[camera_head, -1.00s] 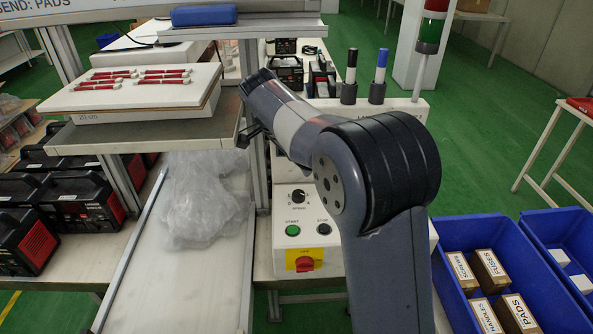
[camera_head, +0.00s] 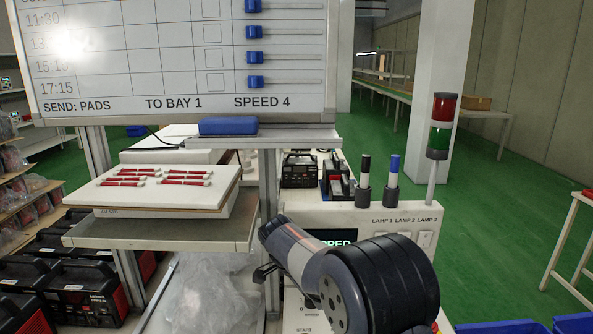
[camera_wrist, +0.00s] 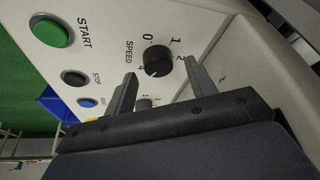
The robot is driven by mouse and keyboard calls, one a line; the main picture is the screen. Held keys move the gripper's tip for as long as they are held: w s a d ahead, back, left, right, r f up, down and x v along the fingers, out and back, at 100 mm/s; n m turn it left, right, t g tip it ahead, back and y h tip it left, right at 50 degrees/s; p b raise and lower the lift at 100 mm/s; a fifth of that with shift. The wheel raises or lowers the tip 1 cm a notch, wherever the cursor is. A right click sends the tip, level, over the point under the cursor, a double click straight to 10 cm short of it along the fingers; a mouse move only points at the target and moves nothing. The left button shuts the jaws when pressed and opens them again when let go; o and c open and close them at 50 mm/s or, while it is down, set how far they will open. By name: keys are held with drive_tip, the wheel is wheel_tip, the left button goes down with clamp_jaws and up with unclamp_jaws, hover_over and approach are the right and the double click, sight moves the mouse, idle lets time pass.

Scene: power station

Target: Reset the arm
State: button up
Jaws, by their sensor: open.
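My arm reaches forward at the lower right of the head view. In that view, my gripper is mostly hidden behind its own wrist. In the wrist view, my gripper (camera_wrist: 158,85) is open, its two fingers apart with nothing between them. The white control panel lies beyond it. A black speed knob (camera_wrist: 157,62) shows near the gap between the fingertips; I cannot tell whether they touch the panel. A green START button (camera_wrist: 52,31) and a black STOP button (camera_wrist: 75,77) are to the left of the fingers.
A shelf (camera_head: 230,229) with a white board of red-banded items stands left of my arm. A whiteboard (camera_head: 180,60) rises behind it. A signal tower (camera_head: 440,125) and two marker pens (camera_head: 365,182) stand on the panel's top. Green floor is open at right.

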drive_tip(key=shift+f, duration=0.5)
drive_tip(key=shift+n, duration=0.3)
